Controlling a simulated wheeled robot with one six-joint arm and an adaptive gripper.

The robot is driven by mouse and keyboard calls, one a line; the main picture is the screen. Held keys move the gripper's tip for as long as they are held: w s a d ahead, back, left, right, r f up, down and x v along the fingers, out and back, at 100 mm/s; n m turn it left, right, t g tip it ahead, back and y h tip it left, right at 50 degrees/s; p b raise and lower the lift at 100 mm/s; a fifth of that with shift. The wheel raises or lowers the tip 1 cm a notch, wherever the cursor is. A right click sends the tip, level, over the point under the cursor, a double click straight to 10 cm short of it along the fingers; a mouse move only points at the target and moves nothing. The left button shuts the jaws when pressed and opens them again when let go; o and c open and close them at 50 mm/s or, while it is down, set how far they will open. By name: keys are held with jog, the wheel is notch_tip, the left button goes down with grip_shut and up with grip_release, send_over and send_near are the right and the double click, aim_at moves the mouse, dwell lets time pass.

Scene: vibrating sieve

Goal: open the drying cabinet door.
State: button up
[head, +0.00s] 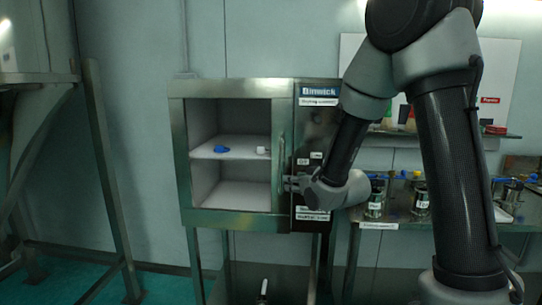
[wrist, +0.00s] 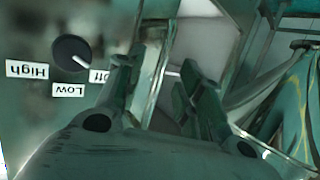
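The drying cabinet (head: 230,88) is a steel box with a dark control panel on its right. Its framed door (head: 182,150) looks closed, with shelves showing through a large window. The upright door handle (head: 281,160) is a thin metal bar at the door's right edge. My gripper (head: 290,184) is at the lower part of the handle, coming from the right. In the wrist view, my gripper (wrist: 160,72) has its two fingers apart, with the handle bar (wrist: 158,88) seen between them. I cannot tell whether either finger touches it.
A dial (wrist: 71,53) with High and Low labels is close to one finger. Inside the cabinet are a blue item (head: 221,149) and a white item (head: 262,150). The floor left of the cabinet has free room before a metal frame (head: 105,160).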

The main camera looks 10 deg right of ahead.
aim_at(283, 155)
notch_tip(283, 155, up, 7)
jog(key=w+t+y, duration=0.1)
jog(key=t, duration=0.2)
jog(key=x, duration=0.8)
jog(key=shift+s+a, duration=0.1)
jog(key=shift+a, duration=0.25)
grip_shut()
